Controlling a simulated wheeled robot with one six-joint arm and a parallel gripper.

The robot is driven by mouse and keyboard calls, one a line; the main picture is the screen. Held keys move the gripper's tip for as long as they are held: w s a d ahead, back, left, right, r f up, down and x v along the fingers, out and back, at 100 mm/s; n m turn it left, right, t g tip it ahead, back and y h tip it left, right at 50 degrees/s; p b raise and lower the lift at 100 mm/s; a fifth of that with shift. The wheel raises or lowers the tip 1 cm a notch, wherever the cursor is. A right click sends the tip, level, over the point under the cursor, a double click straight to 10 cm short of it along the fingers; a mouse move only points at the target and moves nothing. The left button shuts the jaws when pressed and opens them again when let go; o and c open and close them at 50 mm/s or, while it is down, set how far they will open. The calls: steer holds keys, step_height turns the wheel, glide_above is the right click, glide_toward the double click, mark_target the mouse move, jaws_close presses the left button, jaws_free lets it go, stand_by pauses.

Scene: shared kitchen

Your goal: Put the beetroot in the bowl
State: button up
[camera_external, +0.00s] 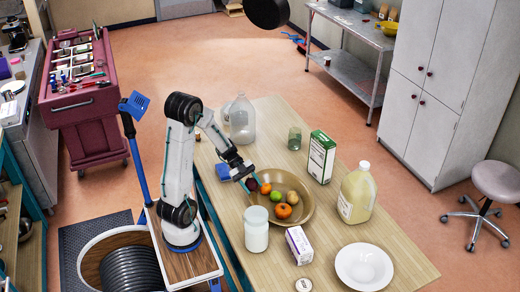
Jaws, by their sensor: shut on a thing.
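My gripper (246,179) is at the far left edge of a wide brown bowl (300,221) on the wooden table. It is shut on a dark purple beetroot (252,185), which is partly hidden by the fingers. The beetroot is at or just above the brown bowl's left rim; I cannot tell whether it touches the bowl. The brown bowl holds an orange fruit (283,211), a green lime (275,197), a tan round item (292,197) and a small orange item (265,188). A white bowl (345,278) stands at the table's near right, apart from my gripper.
A white jar (256,232), a small carton (299,244) and a round lid (303,285) stand between the bowls and the near left edge. A yellowish jug (356,195), a green-white box (320,157), a glass (294,138) and a clear jug (242,122) stand behind.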

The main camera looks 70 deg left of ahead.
steer(key=shift+s+r, duration=0.1)
steer(key=shift+s, duration=0.5)
steer(key=r, duration=0.9)
steer(key=shift+w+d+r, duration=0.25)
steer(key=shift+d, duration=0.15)
steer(key=w+d+m+g, duration=0.1)
steer(key=w+d, duration=0.3)
steer(key=d, duration=0.8)
steer(key=w+d, duration=0.5)
steer(key=d, duration=0.6)
steer(key=s+d+m, duration=0.1)
steer(key=s+d, duration=0.1)
steer(key=d, duration=0.7)
steer(key=s+d, duration=0.2)
steer(key=d, duration=0.8)
glide_above(346, 268)
steer(key=shift+g, duration=0.3)
step_height(346, 268, down, 7)
steer(key=shift+s+d+r, duration=0.1)
steer(key=shift+s+r, duration=0.05)
steer(key=shift+f, duration=1.7)
